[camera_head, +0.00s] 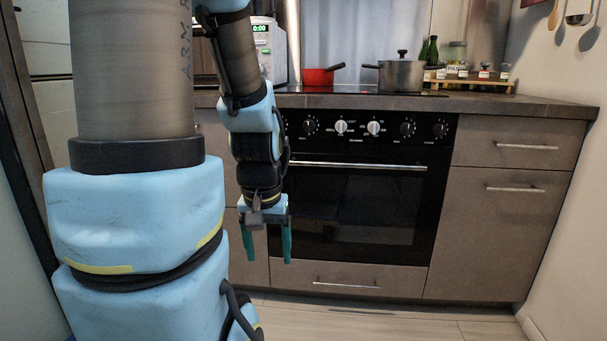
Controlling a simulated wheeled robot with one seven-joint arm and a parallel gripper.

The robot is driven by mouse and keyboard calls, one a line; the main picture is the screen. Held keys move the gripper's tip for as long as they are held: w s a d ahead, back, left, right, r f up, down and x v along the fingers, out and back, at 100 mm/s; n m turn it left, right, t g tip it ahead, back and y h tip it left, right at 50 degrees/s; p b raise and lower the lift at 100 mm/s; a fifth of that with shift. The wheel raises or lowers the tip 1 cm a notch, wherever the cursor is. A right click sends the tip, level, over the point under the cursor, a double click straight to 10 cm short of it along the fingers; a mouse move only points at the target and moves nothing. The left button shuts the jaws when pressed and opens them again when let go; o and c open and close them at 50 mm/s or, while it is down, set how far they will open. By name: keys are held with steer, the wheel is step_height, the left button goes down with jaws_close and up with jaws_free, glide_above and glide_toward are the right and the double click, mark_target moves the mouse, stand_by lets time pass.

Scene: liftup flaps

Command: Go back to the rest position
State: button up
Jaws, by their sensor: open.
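My gripper (267,250) hangs pointing down in front of the left part of the oven. Its two green fingers are apart, with nothing between them. My arm comes down from the top of the picture and fills much of the left side. The black oven (375,215) stands behind my gripper, and its door appears shut. My arm hides the cabinet fronts left of the oven in part.
A counter (540,103) runs above the oven. A red pan (318,77), a steel pot (400,76) and a tray of jars (470,84) stand on it. Drawers (515,200) on the right look shut. The floor (390,325) in front is clear.

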step_height(320, 180, up, 32)
steer(key=p, duration=2.9)
steer(key=shift+r+p, duration=0.15)
steer(key=shift+p, duration=0.25)
steer(key=shift+w, duration=0.1)
